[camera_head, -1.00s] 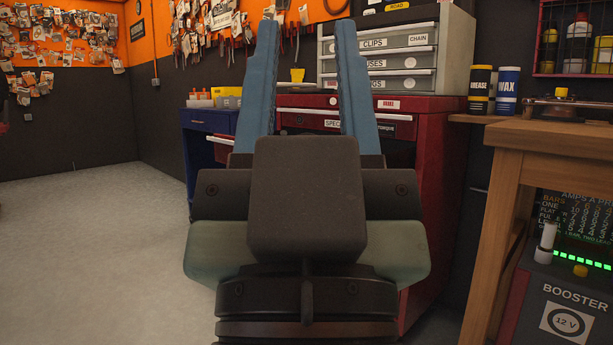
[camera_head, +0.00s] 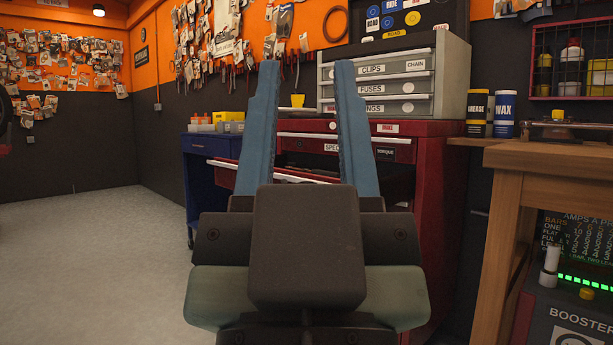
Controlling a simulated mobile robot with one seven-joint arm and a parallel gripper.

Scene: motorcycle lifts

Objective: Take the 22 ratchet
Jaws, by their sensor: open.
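My gripper (camera_head: 307,68) is open and empty, its two blue fingers pointing up and forward in the middle of the view. Behind it stands a red tool cabinet (camera_head: 440,190). One drawer (camera_head: 228,174) of it is pulled out towards the left, below a closed drawer with a label starting "SPEC" (camera_head: 333,148). My fingers cover part of both drawers, and the inside of the open one is not clearly visible. I cannot make out a ratchet marked 22 in this view.
A grey organiser (camera_head: 450,75) with labelled drawers sits on the cabinet. A blue cabinet (camera_head: 205,148) stands to the left. A wooden bench (camera_head: 550,160) is close on the right, with a booster (camera_head: 570,310) under it. The floor (camera_head: 90,260) at left is clear.

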